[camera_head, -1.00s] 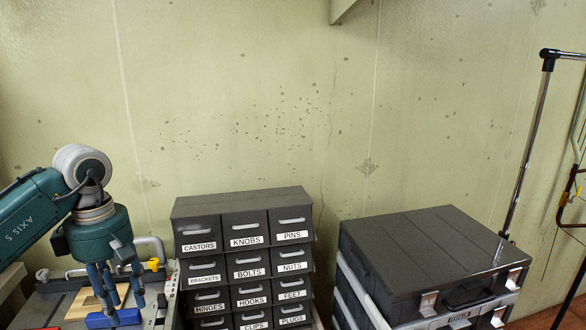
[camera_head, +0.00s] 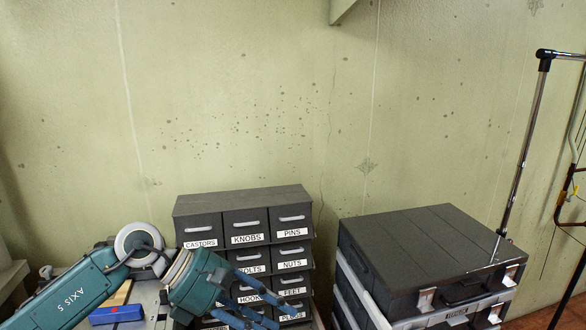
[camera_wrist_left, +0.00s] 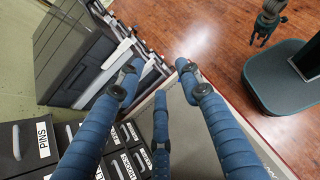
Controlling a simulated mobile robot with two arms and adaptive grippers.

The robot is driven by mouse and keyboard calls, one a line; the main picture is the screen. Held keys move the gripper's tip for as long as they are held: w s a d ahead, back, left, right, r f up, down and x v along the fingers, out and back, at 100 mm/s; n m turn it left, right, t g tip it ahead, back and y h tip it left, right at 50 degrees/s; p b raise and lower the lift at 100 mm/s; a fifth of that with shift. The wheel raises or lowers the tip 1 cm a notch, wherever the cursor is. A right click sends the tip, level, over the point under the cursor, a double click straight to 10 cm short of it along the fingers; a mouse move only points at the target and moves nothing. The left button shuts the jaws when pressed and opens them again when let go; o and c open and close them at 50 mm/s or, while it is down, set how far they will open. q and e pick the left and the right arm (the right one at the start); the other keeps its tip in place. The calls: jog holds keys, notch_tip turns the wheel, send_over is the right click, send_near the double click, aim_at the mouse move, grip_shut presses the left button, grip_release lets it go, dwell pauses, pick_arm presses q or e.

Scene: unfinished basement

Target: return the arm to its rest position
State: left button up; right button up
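My left arm comes in from the lower left in the head view. Its teal wrist is tilted, and its blue-fingered gripper (camera_head: 285,312) points right and down in front of the lower drawers of the small-parts cabinet (camera_head: 240,200). In the left wrist view the fingers of the left gripper (camera_wrist_left: 158,68) are spread with nothing between them. My right gripper (camera_wrist_left: 264,38) shows small at the top right of the wrist view, above the wooden floor. Its fingers look spread and empty.
A blue object (camera_head: 116,315) lies on the workbench at lower left. Open wooden floor (camera_wrist_left: 190,30) shows in the wrist view.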

pick_arm(q)
jog(key=s+d+r+n+t+h, duration=0.2)
jog(key=d+r+n+t+h, duration=0.2)
jog(key=d+r+n+h, duration=0.65)
jog(key=w+a+r+n+t+y, duration=0.2)
jog(key=w+a+r+n+t, duration=0.35)
jog(key=n+t, duration=0.35)
jog(key=w+a+f+n+t+y, duration=0.4)
jog(key=a+f+n+t+y, duration=0.45)
jog(key=n, duration=0.65)
jog(key=s+a+f+n+g+y, duration=0.3)
jog(key=a+f+n+g+y, duration=0.3)
jog(key=a+f+n+y, duration=0.65)
jog(key=s+a+f+n+g+h, duration=0.15)
jog(key=s+f+g, duration=0.45)
jog(key=s+f, duration=0.65)
jog(key=s+f+n+g, duration=0.5)
jog(key=s+f, duration=0.5)
jog(key=s, duration=0.6)
notch_tip(320, 180, down, 27)
jog(key=s+m+g, duration=0.1)
jog(key=g, duration=0.2)
jog(key=s+a+f+b, duration=0.1)
jog(key=s+a+f, duration=0.1)
jog(key=s+f, duration=1.5)
jog(key=shift+s+a+g+h, duration=0.2)
jog(key=shift+s+g+h, duration=0.1)
jog(key=shift+s+g, duration=0.05)
